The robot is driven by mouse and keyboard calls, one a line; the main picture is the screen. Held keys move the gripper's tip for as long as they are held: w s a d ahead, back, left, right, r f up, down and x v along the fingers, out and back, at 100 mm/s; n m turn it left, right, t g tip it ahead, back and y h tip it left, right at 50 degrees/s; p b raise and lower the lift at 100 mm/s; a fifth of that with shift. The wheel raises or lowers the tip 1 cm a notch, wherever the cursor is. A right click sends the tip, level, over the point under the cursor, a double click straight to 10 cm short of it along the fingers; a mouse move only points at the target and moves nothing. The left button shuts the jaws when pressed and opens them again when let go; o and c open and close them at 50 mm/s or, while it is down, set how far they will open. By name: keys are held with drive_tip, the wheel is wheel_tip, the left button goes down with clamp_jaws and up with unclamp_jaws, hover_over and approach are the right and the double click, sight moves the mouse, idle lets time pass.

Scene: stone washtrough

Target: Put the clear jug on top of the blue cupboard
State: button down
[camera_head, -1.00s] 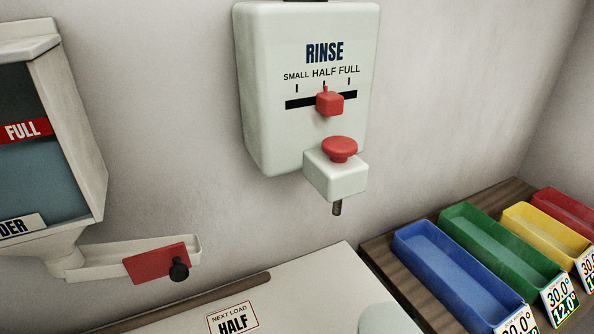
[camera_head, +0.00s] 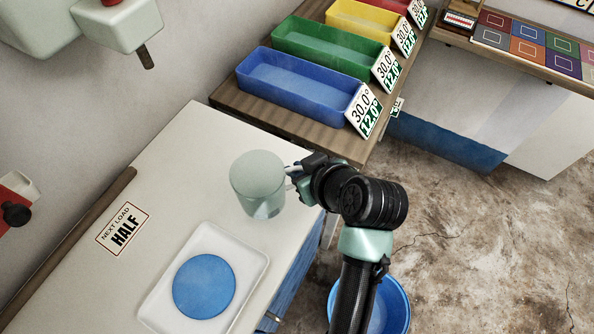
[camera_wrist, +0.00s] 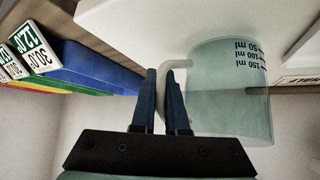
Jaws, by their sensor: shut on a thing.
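The clear jug (camera_head: 262,208) is upright over the white top of the blue cupboard (camera_head: 180,150), near its right edge. The cupboard's blue front (camera_head: 296,282) shows below that edge. My gripper (camera_head: 294,172) reaches in from the right and is shut on the jug's handle. The wrist view, upside down, shows the jug (camera_wrist: 228,95) with its printed millilitre marks and my gripper's fingers (camera_wrist: 161,75) at the handle. The jug's base is close to the white top; I cannot tell whether it touches.
A white tray (camera_head: 252,262) with a blue disc (camera_head: 204,286) lies in front of the jug. A sign (camera_head: 125,228) reads "NEXT LOAD HALF". Blue (camera_head: 300,90), green (camera_head: 335,50) and yellow (camera_head: 360,20) bins stand behind. A blue bucket (camera_head: 400,300) is on the floor.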

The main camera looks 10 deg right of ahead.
drive_tip(key=shift+f, duration=0.85)
drive_tip(key=shift+f, duration=0.1)
drive_tip(key=c, duration=0.9)
unclamp_jaws()
